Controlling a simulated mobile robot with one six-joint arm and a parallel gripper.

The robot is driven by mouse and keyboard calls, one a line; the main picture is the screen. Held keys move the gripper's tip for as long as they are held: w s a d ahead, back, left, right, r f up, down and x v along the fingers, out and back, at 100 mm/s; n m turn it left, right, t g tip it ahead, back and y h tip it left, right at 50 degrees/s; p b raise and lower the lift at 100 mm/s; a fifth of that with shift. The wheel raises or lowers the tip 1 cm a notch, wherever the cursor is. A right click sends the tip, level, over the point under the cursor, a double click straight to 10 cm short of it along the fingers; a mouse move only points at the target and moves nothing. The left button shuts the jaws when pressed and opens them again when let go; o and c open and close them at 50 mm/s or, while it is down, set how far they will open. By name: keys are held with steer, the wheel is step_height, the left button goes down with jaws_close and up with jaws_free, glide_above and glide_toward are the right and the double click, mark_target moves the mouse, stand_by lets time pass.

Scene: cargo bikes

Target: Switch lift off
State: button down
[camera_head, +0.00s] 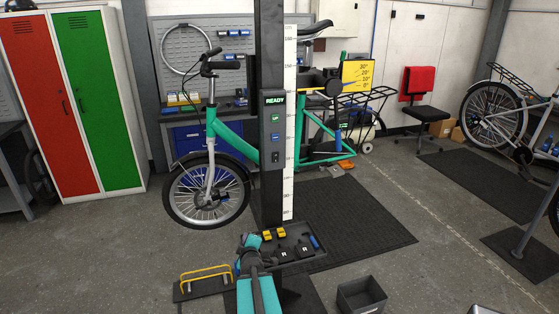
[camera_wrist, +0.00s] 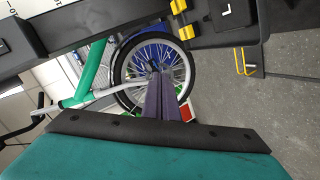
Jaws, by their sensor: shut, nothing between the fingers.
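The lift column (camera_head: 272,190) is a dark upright post in the middle of the head view, with a white scale along its right side. Its display (camera_head: 275,100) reads READY in green. Below it are a green UP button (camera_head: 275,118), a blue button (camera_head: 275,137) and a small dark switch (camera_head: 275,157); I cannot tell the switch's position. My teal arm stands low in front of the column, below these controls. My gripper (camera_wrist: 157,76) is shut and empty in the wrist view, apart from the controls. Its fingertips are not clear in the head view.
A green bike (camera_head: 232,140) stands behind the column. A dark tray (camera_head: 300,262) with yellow blocks sits at the column's foot. A grey bin (camera_head: 362,296) and a yellow-railed stand (camera_head: 204,287) are on the floor. Lockers (camera_head: 98,100) stand left. Floor at front left is clear.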

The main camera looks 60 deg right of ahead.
steer(key=s+d+r+n+t+h+p, duration=0.1)
steer(key=s+d+r, duration=0.4)
steer(key=r, duration=0.7)
steer(key=s+d+r+n+t+h+p, duration=0.1)
steer(key=s+d+r+n+t, duration=0.3)
steer(key=s+r, duration=0.4)
step_height(320, 180, up, 4)
steer(key=shift+s+d+r+n+h+p, duration=0.2)
steer(key=shift+d+n+h+p, duration=0.2)
steer(key=shift+d+n+p, duration=0.55)
steer(key=shift+w+b, duration=0.25)
steer(key=shift+b, duration=0.15)
